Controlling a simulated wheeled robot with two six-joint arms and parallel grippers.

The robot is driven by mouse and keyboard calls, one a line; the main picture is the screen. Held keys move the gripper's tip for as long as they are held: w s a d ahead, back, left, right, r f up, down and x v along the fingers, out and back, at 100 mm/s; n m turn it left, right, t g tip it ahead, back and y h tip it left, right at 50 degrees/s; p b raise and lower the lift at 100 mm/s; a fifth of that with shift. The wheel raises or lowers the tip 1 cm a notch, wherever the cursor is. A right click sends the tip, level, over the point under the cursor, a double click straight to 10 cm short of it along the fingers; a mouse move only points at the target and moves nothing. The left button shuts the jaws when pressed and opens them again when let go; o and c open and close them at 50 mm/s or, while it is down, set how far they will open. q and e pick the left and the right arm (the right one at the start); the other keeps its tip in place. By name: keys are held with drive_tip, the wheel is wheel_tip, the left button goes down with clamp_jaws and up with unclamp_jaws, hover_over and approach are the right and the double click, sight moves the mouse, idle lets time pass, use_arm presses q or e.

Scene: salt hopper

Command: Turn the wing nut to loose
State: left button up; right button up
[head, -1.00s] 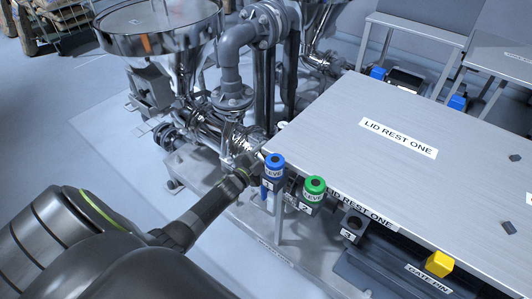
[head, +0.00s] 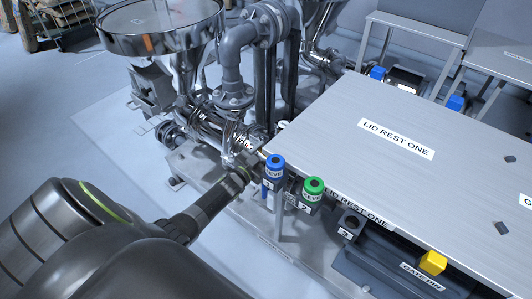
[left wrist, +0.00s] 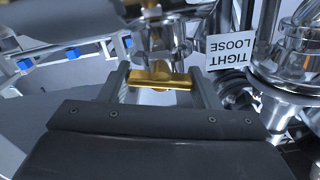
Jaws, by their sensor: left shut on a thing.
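The brass wing nut (left wrist: 160,80) sits between the two fingers of my left gripper (left wrist: 160,88) in the left wrist view. The fingers are shut on its wings, one on each side. A white label (left wrist: 232,50) reading TIGHT and LOOSE, upside down in this view, stands just right of the nut. In the head view my left gripper (head: 244,172) reaches to the pipe clamp end below the hopper, left of the blue lever. The nut itself is hidden or too small to tell there. My right gripper is in neither view.
The metal table (head: 460,175) marked LID REST ONE fills the right. A yellow gate pin (head: 433,262) is at front right. The hopper (head: 165,20) and pipes (head: 232,95) stand behind.

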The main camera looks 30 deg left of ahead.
use_arm(q)
drive_tip(key=shift+f, duration=0.1)
idle(0.3)
drive_tip(key=o, duration=1)
drive_tip(key=shift+s, duration=0.3)
drive_tip(key=s, duration=0.5)
drive_tip(key=s+a+p, duration=0.1)
drive_tip(key=s, duration=0.5)
drive_tip(key=s+p, duration=0.1)
drive_tip(key=s, duration=0.4)
drive_tip(key=shift+s+a, duration=0.2)
drive_tip(key=shift+s, duration=0.2)
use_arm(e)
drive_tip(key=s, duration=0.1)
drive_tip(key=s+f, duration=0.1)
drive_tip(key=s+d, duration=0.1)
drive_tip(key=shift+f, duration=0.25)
